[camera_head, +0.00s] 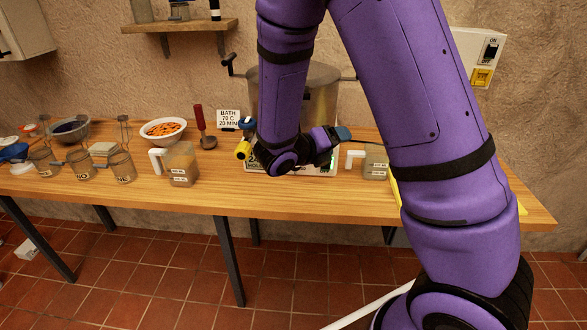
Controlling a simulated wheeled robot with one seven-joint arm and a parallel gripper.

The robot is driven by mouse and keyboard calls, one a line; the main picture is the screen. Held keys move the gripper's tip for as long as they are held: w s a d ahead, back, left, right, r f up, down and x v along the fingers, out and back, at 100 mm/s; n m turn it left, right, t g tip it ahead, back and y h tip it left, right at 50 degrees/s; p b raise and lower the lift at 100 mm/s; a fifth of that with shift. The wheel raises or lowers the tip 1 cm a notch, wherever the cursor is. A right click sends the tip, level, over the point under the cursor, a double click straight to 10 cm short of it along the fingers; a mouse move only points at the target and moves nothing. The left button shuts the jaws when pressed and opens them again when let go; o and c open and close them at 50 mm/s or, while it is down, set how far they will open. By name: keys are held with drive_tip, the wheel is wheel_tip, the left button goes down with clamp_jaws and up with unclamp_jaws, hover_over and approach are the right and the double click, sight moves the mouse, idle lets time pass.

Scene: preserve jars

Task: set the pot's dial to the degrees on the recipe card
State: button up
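The large metal pot (322,95) stands at the back of the wooden table, partly hidden behind my purple arm. A white base panel with dark markings (322,168) shows below it; my wrist covers much of this panel. The dial's pointer and scale cannot be read. The recipe card (228,118), left of the pot, reads "BATH 70 C 20 MIN". My gripper (322,142) is in front of the pot's lower part, close to the panel. Its fingers are too hidden and small to show whether they are open, or touch the dial.
A yellow and blue fitting (244,148) is left of my wrist. An amber-filled jug (181,164), a red-handled tool (201,125), a bowl of orange pieces (163,130) and several jars stand left. Another jug (375,163) is right. An ON/OFF switch (491,52) is on the wall.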

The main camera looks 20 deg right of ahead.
drive_tip(key=w+a+f+n+t+y, duration=0.1)
drive_tip(key=w+a+f+n+t, duration=0.1)
drive_tip(key=f+n, duration=0.3)
drive_tip(key=w+a+f+n+t+y, duration=0.2)
drive_tip(key=w+a+f+n+t, duration=0.1)
drive_tip(key=n, duration=0.6)
drive_tip(key=w+a+f+n+t+y, duration=0.2)
drive_tip(key=a+f+n+t, duration=0.2)
drive_tip(key=f, duration=0.5)
drive_tip(key=shift+w+a+f+n+t, duration=0.15)
drive_tip(key=shift+n+t, duration=0.45)
drive_tip(key=shift+n, duration=0.35)
drive_tip(key=shift+a+f+n+t, duration=0.1)
drive_tip(key=shift+n+t, duration=0.5)
drive_tip(key=shift+n, duration=0.35)
drive_tip(key=x, duration=1)
drive_tip(key=shift+w+d+f, duration=0.15)
drive_tip(key=shift+w+d, duration=0.05)
drive_tip(key=shift+w, duration=0.15)
drive_tip(key=c, duration=0.9)
